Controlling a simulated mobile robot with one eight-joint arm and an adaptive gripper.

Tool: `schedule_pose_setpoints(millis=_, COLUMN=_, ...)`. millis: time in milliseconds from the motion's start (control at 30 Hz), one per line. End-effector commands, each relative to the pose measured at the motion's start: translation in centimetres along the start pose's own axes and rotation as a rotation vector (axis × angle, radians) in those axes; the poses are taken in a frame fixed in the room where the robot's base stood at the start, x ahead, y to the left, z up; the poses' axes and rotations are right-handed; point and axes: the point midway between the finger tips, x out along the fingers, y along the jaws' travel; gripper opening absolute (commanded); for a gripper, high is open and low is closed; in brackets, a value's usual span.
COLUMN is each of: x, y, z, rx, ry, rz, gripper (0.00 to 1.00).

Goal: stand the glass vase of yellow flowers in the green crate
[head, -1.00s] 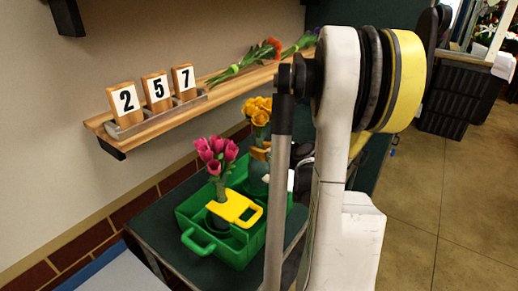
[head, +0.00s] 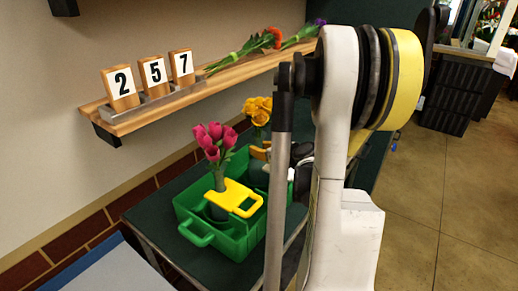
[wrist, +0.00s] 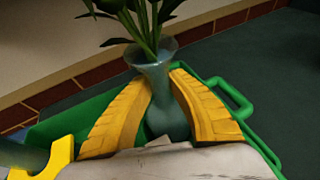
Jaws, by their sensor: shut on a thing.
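The glass vase (wrist: 168,112) is bluish-grey and upright in the wrist view, with green stems rising from its neck. Its yellow flowers (head: 258,108) show in the head view. My gripper (wrist: 162,72) is shut on the vase, one yellow finger on each side. The green crate (head: 196,236) stands on a dark table, and its wall and handle (wrist: 232,98) show behind the vase. The vase is over or within the crate's far part, beyond the yellow handle plate. Its base is hidden, so I cannot tell whether it touches the crate floor.
Pink tulips (head: 213,142) stand in the crate's near part, beside its yellow handle plate (head: 235,196). A wall shelf (head: 150,110) holds number blocks and loose flowers behind the crate. A blue-grey surface (head: 105,268) is at lower left.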

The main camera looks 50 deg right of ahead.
Motion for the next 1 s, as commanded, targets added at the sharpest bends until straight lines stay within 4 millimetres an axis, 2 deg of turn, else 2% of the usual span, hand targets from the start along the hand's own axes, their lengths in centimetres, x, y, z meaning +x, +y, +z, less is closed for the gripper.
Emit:
schedule_pose_setpoints(millis=867, x=0.16, y=-0.01, z=-0.35, rx=0.001, ry=-0.001, rz=0.0, gripper=0.0)
schedule_pose_setpoints(millis=900, x=0.16, y=-0.01, z=-0.35, rx=0.001, ry=-0.001, rz=0.0, gripper=0.26)
schedule_pose_setpoints(millis=967, x=0.16, y=-0.01, z=-0.35, rx=0.001, ry=-0.001, rz=0.0, gripper=0.45)
schedule_pose_setpoints(millis=1000, x=0.16, y=-0.01, z=-0.36, rx=0.001, ry=-0.001, rz=0.0, gripper=0.45)
